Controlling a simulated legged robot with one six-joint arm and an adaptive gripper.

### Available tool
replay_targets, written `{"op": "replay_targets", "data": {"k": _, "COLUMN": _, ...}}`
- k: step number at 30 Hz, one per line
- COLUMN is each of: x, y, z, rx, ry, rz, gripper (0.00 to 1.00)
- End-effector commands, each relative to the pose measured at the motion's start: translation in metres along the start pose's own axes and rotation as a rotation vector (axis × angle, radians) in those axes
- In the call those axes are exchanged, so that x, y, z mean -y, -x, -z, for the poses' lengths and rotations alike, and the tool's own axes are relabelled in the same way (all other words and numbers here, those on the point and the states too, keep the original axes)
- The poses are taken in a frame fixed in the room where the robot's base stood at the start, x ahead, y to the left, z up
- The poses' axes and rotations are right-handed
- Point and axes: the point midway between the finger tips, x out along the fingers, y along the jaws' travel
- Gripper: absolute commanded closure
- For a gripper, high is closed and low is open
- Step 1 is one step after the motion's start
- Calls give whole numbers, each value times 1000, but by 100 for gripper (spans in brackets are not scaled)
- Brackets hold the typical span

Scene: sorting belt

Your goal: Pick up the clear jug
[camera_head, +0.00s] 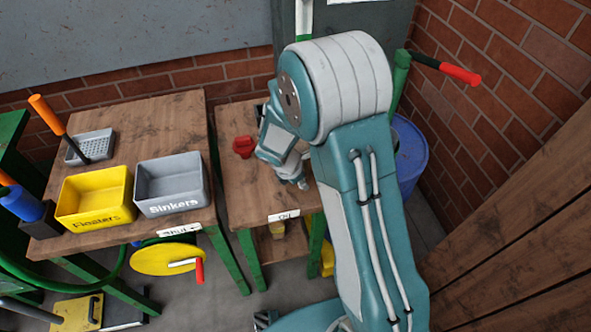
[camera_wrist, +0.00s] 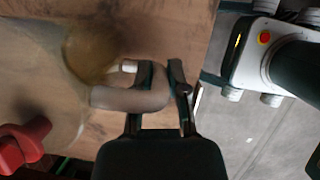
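The clear jug (camera_wrist: 65,60) fills the upper left of the wrist view, see-through with a brownish tint and a round amber patch. Its thick looped handle (camera_wrist: 125,99) points toward my gripper (camera_wrist: 161,72). One finger sits inside the loop and the other outside it, both appearing close against the handle. My gripper also shows in the head view (camera_head: 301,184), low over the right part of the smaller wooden table. I cannot make out the jug in the head view. Whether its base rests on the table cannot be told.
A red object (camera_head: 243,146) lies on the table (camera_head: 236,182), left of my wrist. A wooden table (camera_head: 150,120) to the left bears a yellow bin (camera_head: 97,208) and a grey bin (camera_head: 172,195). A blue barrel (camera_head: 411,160) and brick wall stand right.

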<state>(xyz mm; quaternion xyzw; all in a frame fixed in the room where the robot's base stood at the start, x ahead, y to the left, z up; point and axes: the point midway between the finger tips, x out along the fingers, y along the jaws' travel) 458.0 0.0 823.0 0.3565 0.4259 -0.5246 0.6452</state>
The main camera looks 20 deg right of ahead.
Motion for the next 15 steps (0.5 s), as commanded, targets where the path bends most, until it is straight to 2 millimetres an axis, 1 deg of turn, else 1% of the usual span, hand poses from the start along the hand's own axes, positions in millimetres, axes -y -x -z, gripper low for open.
{"op": "replay_targets", "data": {"k": 11, "x": 0, "y": 0, "z": 0, "rx": 0, "ry": -1, "rz": 0, "gripper": 100}}
{"op": "replay_targets", "data": {"k": 15, "x": 0, "y": 4, "z": -2, "rx": 0, "ry": -2, "rz": -1, "gripper": 100}}
